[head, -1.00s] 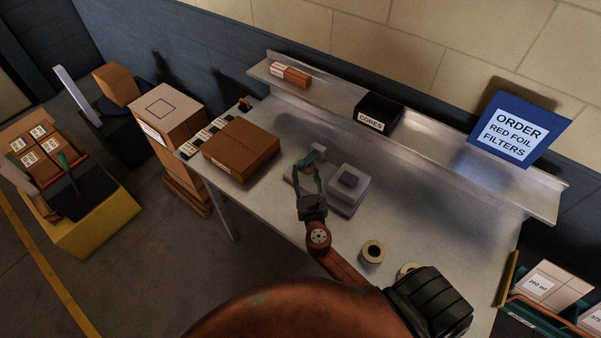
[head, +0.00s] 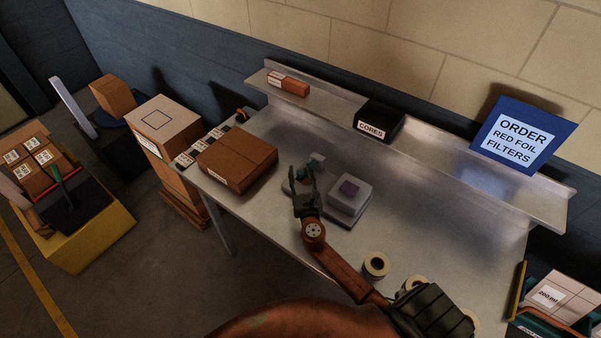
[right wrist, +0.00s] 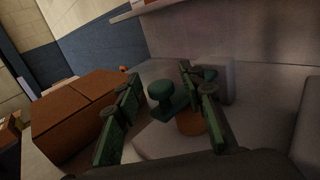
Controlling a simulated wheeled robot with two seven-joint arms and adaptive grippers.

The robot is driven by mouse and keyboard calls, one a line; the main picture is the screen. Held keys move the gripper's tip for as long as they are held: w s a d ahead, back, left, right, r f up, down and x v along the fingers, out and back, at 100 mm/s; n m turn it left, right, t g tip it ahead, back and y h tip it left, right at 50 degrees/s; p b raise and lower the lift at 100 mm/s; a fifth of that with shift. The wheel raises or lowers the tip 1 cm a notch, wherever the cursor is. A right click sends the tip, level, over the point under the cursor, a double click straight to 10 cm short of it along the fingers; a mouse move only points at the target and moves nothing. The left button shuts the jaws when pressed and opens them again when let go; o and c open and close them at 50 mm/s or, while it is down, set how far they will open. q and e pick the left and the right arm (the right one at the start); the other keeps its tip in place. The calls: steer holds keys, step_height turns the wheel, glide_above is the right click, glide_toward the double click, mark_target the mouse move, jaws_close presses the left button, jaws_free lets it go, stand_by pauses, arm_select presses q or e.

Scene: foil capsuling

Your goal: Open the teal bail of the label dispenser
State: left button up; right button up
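The label dispenser (head: 287,187) is a pale unit on the workbench, mostly hidden behind my right gripper (head: 307,186) in the head view. In the right wrist view its pale base (right wrist: 150,143) shows with an orange-brown roll (right wrist: 191,123) on it. The teal bail (right wrist: 170,103), with a rounded knob at its near end, stands between the two green fingers of my right gripper (right wrist: 160,78). The fingers are apart, with gaps visible beside the knob. Contact with the bail's far part cannot be told. My left gripper is in neither view.
Label rolls (head: 376,265) lie near the front edge. A shelf (head: 430,148) runs along the back.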

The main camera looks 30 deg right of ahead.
steer(key=shift+c, duration=0.3)
jaws_close()
stand_by(0.5)
